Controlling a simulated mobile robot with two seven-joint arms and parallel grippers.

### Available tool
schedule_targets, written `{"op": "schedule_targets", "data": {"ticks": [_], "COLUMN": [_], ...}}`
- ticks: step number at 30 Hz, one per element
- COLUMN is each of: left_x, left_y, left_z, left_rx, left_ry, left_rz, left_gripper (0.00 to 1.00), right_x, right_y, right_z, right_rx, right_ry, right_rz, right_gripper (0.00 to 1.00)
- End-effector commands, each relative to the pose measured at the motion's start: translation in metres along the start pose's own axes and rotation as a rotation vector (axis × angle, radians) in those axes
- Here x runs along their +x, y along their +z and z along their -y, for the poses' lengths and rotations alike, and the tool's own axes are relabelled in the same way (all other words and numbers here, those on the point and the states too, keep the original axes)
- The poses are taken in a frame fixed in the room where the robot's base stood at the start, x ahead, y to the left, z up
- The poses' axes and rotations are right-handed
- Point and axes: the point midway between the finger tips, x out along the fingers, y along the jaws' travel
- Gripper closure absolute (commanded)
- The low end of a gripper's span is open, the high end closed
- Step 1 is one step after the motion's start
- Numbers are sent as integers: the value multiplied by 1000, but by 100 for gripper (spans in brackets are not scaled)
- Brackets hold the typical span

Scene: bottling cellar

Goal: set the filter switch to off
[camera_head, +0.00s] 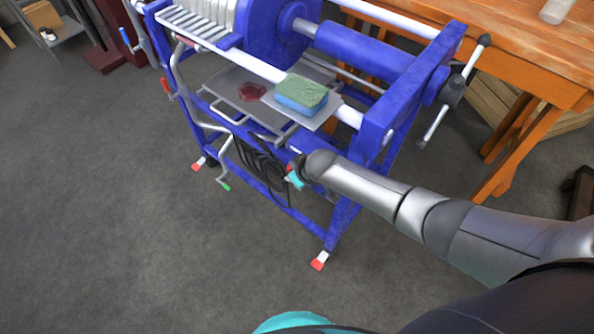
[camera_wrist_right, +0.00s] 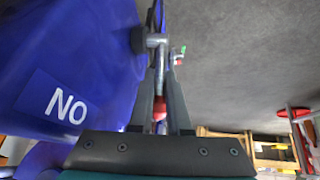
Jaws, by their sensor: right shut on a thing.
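The blue filter press (camera_head: 388,107) stands on its frame in the head view. My right arm reaches its front, where my right gripper (camera_head: 291,174) is small and mostly hidden by the wrist. In the right wrist view my right gripper (camera_wrist_right: 160,82) is shut on a lever, taken to be the filter switch (camera_wrist_right: 159,56). Its metal rod runs between the fingers, and a red part shows there. A blue panel (camera_wrist_right: 100,45) beside it carries a label (camera_wrist_right: 66,106) reading "NO" from this side. My left gripper is not in view.
A green and blue sponge (camera_head: 301,95) lies on a plate on the press. A tray (camera_head: 225,80) with a dark red stain is beside it. Black cable loops (camera_head: 262,170) hang below. A wooden table (camera_head: 520,50) stands at right; the floor at left is clear.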

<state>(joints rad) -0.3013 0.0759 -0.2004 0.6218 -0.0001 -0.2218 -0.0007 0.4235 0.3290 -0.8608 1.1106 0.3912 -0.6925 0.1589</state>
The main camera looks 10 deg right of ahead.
Motion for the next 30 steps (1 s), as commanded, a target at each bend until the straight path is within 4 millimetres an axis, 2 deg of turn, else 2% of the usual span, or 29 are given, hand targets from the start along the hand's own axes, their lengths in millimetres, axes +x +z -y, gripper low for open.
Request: {"op": "schedule_targets", "data": {"ticks": [12,28,29,30], "left_x": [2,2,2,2], "left_y": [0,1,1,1], "left_z": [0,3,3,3], "left_rx": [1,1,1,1], "left_ry": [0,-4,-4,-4], "left_rz": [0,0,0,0], "left_gripper": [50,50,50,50], "right_x": [9,8,8,8], "right_y": [-2,-2,-2,-2], "right_z": [3,3,3,3], "right_rx": [-28,-31,-31,-31], "right_ry": [16,18,18,18], "right_rz": [170,192,192,191], "right_gripper": [100,100,81,77]}}
